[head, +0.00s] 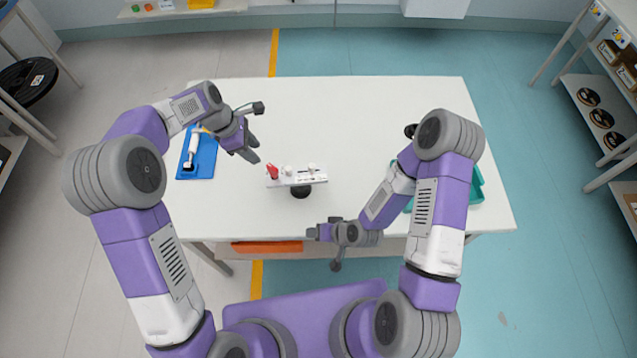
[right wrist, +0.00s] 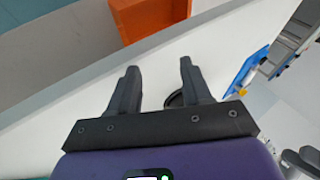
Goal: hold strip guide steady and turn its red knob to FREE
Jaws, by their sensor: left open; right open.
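The strip guide (head: 310,179) is a small white block on a round black base (head: 301,192), near the middle of the white table. Its red knob (head: 272,171) sits at the block's left end; its lettering is too small to read. My left gripper (head: 254,151) is open and empty, just up and left of the knob, apart from it. My right gripper (head: 312,232) is open near the table's front edge, below the guide. In the right wrist view, its spread fingers (right wrist: 158,68) have nothing between their tips; part of a dark round thing shows behind the right finger.
A blue mat (head: 205,164) with a white and grey tool lies at the table's left. A teal tray (head: 477,187) is partly hidden behind my right arm. An orange container (head: 267,247) shows below the front edge. The table's back middle is clear.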

